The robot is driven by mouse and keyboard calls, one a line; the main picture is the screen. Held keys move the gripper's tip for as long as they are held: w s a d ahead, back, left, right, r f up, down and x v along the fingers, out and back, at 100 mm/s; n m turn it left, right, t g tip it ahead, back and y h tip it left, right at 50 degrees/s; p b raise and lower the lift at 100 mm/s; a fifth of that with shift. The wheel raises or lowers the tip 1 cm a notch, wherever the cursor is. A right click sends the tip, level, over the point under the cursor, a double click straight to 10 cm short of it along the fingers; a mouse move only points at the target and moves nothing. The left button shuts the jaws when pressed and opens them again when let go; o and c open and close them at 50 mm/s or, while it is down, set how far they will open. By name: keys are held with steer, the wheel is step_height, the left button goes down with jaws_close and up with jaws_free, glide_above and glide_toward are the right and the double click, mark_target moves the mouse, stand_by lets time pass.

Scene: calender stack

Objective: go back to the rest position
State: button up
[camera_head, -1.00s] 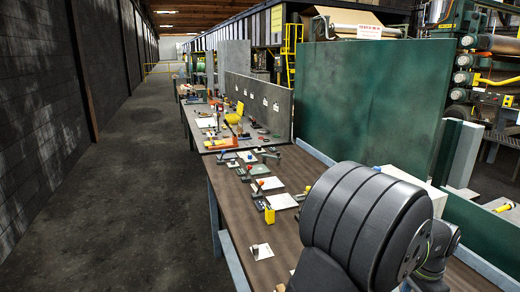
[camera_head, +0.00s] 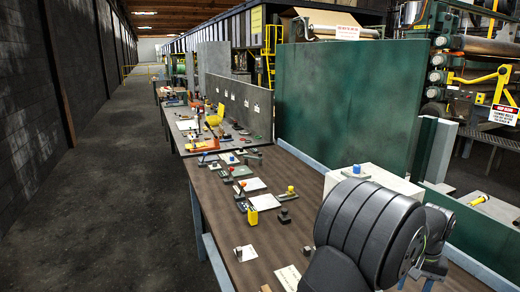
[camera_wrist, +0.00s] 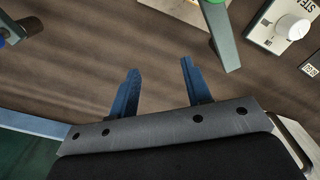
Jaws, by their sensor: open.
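My gripper (camera_wrist: 158,78) shows in the wrist view with its two blue fingers apart and nothing between them. It is over the bare brown wooden surface of the workbench (camera_wrist: 70,60). In the head view my dark rounded arm link covers the lower right of the bench (camera_head: 222,208), and my gripper is hidden there.
In the wrist view a grey-green bar (camera_wrist: 224,42) and a plate with a white knob (camera_wrist: 292,27) lie beyond the fingers. In the head view a yellow block (camera_head: 264,202) and several small fixtures stand on the bench. A green panel (camera_head: 345,105) rises behind it.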

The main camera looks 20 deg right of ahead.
steer(key=shift+w+d+n, duration=0.45)
steer(key=shift+d+n, duration=0.25)
steer(key=shift+n, duration=0.3)
steer(key=shift+w+d+n, duration=0.4)
steer(key=shift+d+n, duration=0.3)
steer(key=shift+n, duration=0.3)
steer(key=o, duration=1.2)
steer(key=w+a+r+n, duration=0.1)
steer(key=a+r+n, duration=0.2)
steer(key=a+r, duration=0.35)
steer(key=w+a+r+n, duration=0.2)
steer(key=a+r+n, duration=0.15)
steer(key=r, duration=0.55)
step_height(320, 180, down, 10)
steer(key=shift+s+d+r, duration=0.2)
steer(key=shift+s, duration=0.05)
